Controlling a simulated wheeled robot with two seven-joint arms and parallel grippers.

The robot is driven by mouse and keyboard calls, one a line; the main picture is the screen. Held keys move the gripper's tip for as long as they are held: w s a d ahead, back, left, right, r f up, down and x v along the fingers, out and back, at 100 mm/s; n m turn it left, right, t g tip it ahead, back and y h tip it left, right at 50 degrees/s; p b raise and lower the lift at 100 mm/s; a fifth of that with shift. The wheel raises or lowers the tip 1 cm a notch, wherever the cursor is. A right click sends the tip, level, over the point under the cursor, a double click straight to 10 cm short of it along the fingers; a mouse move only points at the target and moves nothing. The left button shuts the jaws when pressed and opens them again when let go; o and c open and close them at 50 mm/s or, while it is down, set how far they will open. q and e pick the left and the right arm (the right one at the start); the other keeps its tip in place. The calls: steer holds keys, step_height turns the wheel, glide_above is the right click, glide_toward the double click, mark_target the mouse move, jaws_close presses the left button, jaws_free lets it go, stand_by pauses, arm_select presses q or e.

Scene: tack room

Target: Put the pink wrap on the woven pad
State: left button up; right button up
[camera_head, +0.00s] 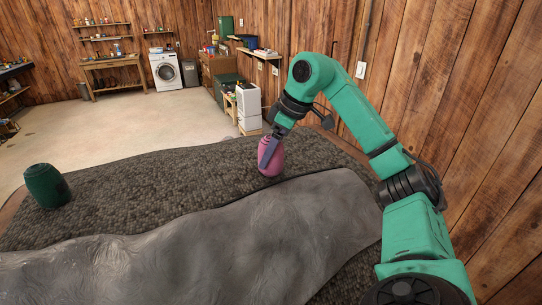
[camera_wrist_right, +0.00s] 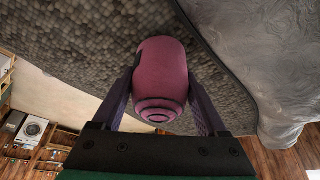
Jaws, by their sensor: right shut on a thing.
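The pink wrap (camera_head: 272,163) is a rounded roll, near the back edge of the dark pebbled woven pad (camera_head: 150,200) in the head view. My right gripper (camera_head: 268,150) is shut on it, coming from above. The wrist view shows the pink wrap (camera_wrist_right: 162,75) between the two fingers of the right gripper (camera_wrist_right: 160,95), one on each side. The wrap looks roughly upright over the pad; I cannot tell whether its base touches it. My left gripper is not in view.
A dark green roll (camera_head: 46,186) stands on the pad at the left. A grey wrinkled sheet (camera_head: 200,255) covers the front of the pad. Bare pad lies between them. A plank wall (camera_head: 480,130) rises close on the right. A washing machine (camera_head: 165,72) stands far back.

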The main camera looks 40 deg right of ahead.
steer(key=shift+w, duration=0.2)
steer(key=shift+f, duration=0.2)
steer(key=o, duration=1.3)
steer(key=shift+s+r, duration=0.1)
steer(key=shift+r, duration=0.1)
